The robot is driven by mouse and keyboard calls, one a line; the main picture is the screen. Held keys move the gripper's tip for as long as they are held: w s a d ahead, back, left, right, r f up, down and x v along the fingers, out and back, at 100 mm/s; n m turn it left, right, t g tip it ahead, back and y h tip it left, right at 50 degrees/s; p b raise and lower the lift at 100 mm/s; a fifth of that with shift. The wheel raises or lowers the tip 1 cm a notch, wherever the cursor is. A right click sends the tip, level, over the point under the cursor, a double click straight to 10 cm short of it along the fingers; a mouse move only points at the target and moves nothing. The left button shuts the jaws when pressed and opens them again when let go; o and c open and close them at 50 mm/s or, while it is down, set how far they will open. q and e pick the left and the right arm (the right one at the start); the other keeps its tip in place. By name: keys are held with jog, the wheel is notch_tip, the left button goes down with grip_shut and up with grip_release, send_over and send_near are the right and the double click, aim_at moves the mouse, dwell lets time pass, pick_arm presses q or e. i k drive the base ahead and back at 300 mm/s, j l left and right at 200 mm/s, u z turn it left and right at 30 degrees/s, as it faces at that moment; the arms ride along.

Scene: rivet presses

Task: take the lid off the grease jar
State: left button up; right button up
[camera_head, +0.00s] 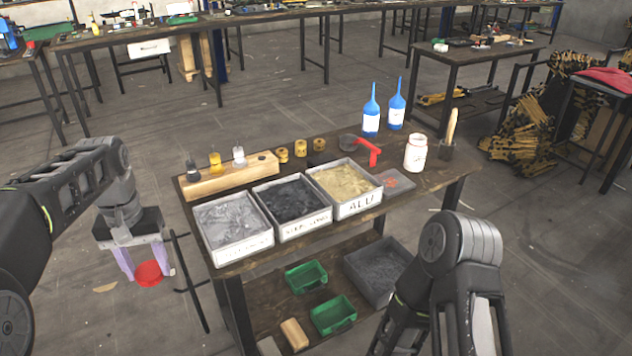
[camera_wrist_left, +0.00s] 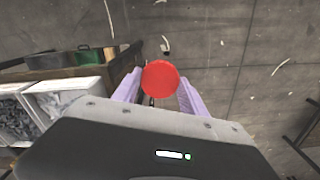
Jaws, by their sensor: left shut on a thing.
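The grease jar (camera_head: 415,153) is a white jar with a label, standing upright near the right end of the workbench in the head view. No red lid shows on its top. My left gripper (camera_head: 147,268) is shut on a round red lid (camera_head: 149,274), held between its pale purple fingers. It hangs beyond the left end of the bench, over the floor, well away from the jar. The lid (camera_wrist_left: 160,79) also shows in the left wrist view. My right arm is at the lower right of the head view, its gripper out of frame.
Three labelled bins (camera_head: 235,248) line the front of the bench (camera_head: 440,180). A wooden block with small bottles (camera_head: 230,177), yellow rolls, a red-handled tool (camera_head: 368,150), blue bottles (camera_head: 371,120) and a brush cup (camera_head: 446,150) stand around them. Green trays (camera_head: 333,315) sit on the lower shelf.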

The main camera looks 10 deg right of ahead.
aim_at(416, 149)
jog(key=z, duration=2)
jog(key=i+j+z, duration=0.15)
jog(key=i+j, duration=0.2)
jog(key=i, duration=0.25)
jog(key=i+j, duration=0.2)
jog(key=i, duration=0.25)
jog(key=i+j, duration=0.15)
jog(key=i, duration=0.3)
jog(key=i+j, duration=0.2)
jog(key=i, duration=0.65)
jog(key=u, duration=1.75)
